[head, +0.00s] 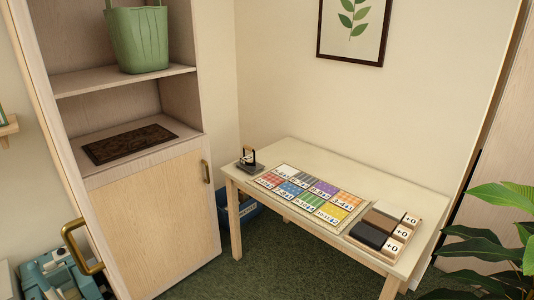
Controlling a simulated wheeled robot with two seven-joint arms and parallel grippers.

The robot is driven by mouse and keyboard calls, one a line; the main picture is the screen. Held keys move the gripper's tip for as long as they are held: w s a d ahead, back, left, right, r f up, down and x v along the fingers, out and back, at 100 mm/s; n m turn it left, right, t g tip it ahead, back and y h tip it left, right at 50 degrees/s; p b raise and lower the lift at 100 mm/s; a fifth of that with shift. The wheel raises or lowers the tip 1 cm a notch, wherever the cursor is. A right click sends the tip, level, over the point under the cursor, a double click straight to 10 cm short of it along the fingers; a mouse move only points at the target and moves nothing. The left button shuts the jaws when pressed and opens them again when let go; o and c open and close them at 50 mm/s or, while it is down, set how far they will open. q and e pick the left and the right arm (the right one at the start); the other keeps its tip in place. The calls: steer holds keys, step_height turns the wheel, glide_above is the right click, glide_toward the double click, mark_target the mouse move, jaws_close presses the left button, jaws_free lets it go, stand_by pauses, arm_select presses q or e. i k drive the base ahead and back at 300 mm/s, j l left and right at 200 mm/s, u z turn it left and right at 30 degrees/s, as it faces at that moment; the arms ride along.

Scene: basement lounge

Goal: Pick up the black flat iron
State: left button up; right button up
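A small black flat iron (248,160) with a raised handle stands on the far left corner of the light wooden table (300,152). It looks upright, and its details are too small to make out. Neither of my grippers shows in the head view, so nothing is seen touching the iron.
Beside the iron lies a board of coloured cards (308,193), then a tray with a black block (368,235) and number tiles. A tall cabinet (157,220) stands left, holding a green basket (138,40). A leafy plant (490,235) is at right. A blue bin (246,208) is partly under the table.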

mark_target(249, 161)
steer(key=i+l+z, duration=0.15)
steer(key=i, duration=1.5)
